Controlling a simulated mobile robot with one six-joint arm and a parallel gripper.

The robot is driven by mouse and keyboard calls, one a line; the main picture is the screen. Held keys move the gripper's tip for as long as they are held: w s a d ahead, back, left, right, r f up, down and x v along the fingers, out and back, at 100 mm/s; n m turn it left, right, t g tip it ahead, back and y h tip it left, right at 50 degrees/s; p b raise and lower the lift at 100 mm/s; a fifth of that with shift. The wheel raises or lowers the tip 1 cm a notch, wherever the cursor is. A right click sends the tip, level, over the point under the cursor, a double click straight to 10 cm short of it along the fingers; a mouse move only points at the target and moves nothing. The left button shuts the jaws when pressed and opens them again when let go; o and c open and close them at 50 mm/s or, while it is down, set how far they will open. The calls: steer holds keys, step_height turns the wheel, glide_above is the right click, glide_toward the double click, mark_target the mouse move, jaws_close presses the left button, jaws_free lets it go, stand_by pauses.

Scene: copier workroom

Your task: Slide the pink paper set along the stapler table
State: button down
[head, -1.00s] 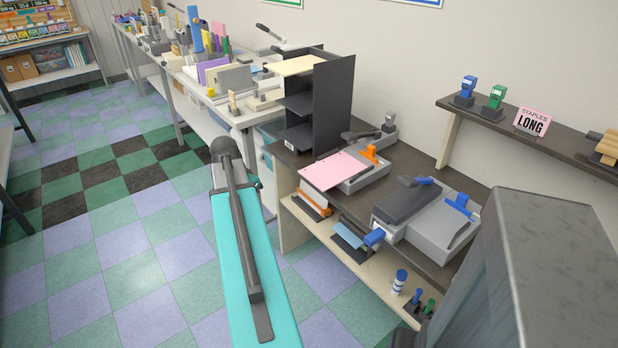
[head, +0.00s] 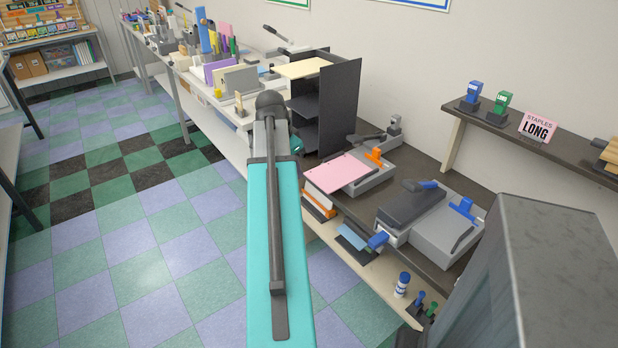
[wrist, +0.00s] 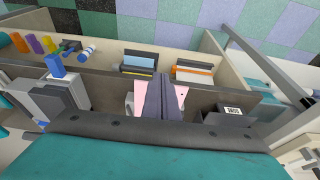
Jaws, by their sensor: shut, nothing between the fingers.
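The pink paper set (head: 338,173) lies flat on the grey stapler with an orange clip (head: 374,155), on the dark-topped stapler table (head: 357,211). Its near edge sticks out toward the table's front edge. In the wrist view the pink paper set (wrist: 141,94) shows on both sides of my gripper (wrist: 161,78), which covers its middle. My gripper is shut and empty. I cannot tell whether it touches the paper. In the head view my teal arm reaches up left of the table, and the fingers are not visible there.
A black shelf rack (head: 338,106) stands at the table's left end. A larger grey stapler with blue parts (head: 428,219) sits to the right of the paper. A lower shelf (head: 375,270) holds small items. A wall shelf (head: 545,150) carries a pink "STAPLES LONG" sign (head: 538,127).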

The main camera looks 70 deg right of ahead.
steer(key=s+d+f+p, duration=0.1)
steer(key=s+d+f, duration=0.1)
steer(key=f, duration=0.2)
steer(key=s+d+f+p, duration=0.1)
steer(key=d+f, duration=0.2)
steer(key=f, duration=0.2)
steer(key=shift+s+d+f, duration=0.25)
steer(key=shift+s+d, duration=0.1)
stand_by(0.3)
steer(key=shift+d, duration=0.1)
